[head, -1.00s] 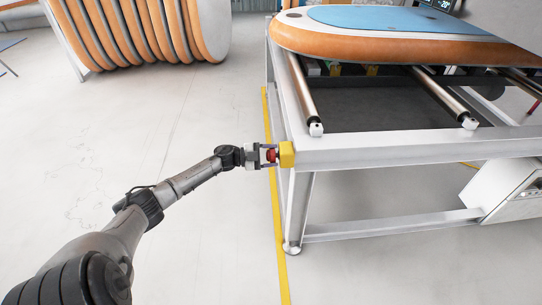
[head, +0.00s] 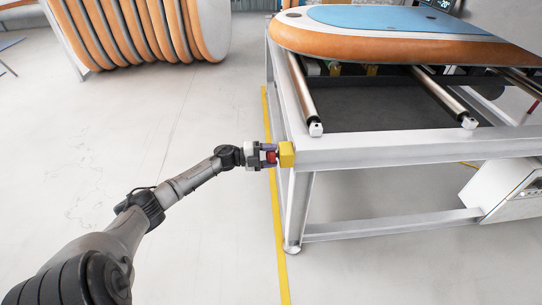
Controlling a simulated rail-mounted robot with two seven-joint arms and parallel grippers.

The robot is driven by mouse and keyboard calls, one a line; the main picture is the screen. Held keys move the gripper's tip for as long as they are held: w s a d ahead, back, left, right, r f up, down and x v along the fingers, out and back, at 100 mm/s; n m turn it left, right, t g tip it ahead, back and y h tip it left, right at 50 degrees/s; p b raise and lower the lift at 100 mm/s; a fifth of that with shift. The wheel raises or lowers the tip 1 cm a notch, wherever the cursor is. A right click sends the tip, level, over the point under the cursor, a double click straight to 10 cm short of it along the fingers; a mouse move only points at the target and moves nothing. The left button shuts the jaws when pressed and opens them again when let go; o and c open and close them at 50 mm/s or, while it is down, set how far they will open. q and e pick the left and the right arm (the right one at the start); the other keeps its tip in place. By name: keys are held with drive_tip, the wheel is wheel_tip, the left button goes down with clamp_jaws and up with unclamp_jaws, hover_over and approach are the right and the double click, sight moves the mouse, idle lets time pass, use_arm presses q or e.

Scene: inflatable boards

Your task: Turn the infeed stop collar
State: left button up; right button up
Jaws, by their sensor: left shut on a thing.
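The infeed stop collar is a small red piece (head: 270,157) on the side of a yellow box (head: 287,154). The box is fixed at the near left corner of a grey metal frame (head: 400,148). My left gripper (head: 270,156), its arm coming in from the lower left, is shut on the red collar. Its fingers cover part of the collar, and their tips are close to the yellow box. My right gripper is not in view.
An orange-edged board with a blue top (head: 400,22) lies on the frame's rollers (head: 304,95). A yellow floor line (head: 279,240) runs beside the frame leg. A white cabinet (head: 505,190) stands at lower right. Several boards stand in a rack (head: 140,30) at the back left. The left floor is clear.

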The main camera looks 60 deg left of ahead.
use_arm(q)
drive_tip(key=shift+m, duration=0.3)
drive_tip(key=shift+f, duration=0.1)
drive_tip(key=o, duration=0.9)
drive_tip(key=shift+s+a+p, duration=0.3)
drive_tip(key=shift+s, duration=0.15)
drive_tip(key=shift+p+v, duration=1.75)
drive_tip(key=shift+v, duration=4.7)
